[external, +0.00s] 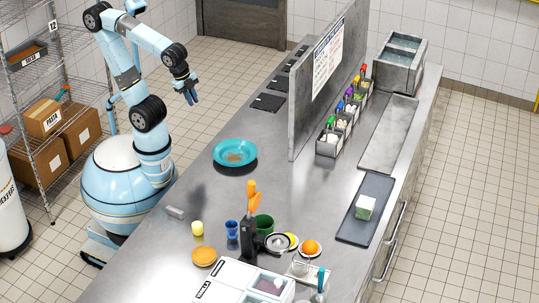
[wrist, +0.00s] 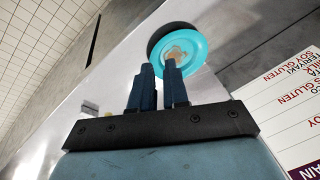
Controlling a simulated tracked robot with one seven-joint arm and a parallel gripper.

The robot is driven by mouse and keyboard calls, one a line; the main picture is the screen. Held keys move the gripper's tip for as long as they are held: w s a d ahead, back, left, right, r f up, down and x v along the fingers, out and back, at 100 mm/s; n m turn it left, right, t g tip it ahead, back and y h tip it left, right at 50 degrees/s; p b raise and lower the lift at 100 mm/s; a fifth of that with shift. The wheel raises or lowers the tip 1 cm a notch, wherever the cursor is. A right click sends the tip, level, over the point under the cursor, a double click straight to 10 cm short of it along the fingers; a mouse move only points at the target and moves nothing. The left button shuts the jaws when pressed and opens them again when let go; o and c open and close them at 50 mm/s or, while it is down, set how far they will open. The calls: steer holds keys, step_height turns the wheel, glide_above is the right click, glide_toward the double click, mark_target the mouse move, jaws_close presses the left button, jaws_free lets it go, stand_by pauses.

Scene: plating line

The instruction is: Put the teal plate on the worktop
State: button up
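The teal plate (external: 219,150) rests on the steel worktop (external: 190,240), left of the upright divider panel. It is round and shallow, with a brownish patch in its middle. In the wrist view the plate (wrist: 199,60) lies beyond the fingertips, with a dark shadow or reflection along its edge. My gripper (external: 191,98) is in the air above and to the left of the plate, clear of it. In the wrist view my gripper (wrist: 158,66) has two dark fingers with a narrow empty gap between them.
The divider panel (external: 322,85) rises behind the plate. Dark pads (external: 269,102) lie farther back on the worktop. A shelf rack (external: 45,180) is at left. Worktop around the plate is clear.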

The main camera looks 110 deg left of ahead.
steer(key=n+t, duration=0.1)
steer(key=s+a+r+n, duration=0.1)
steer(key=n, duration=0.1)
steer(key=s+r+n+t+h, duration=0.1)
steer(key=n, duration=0.1)
steer(key=shift+s+a+r+t, duration=0.15)
steer(key=shift+r+t, duration=0.05)
steer(key=shift+t, duration=0.1)
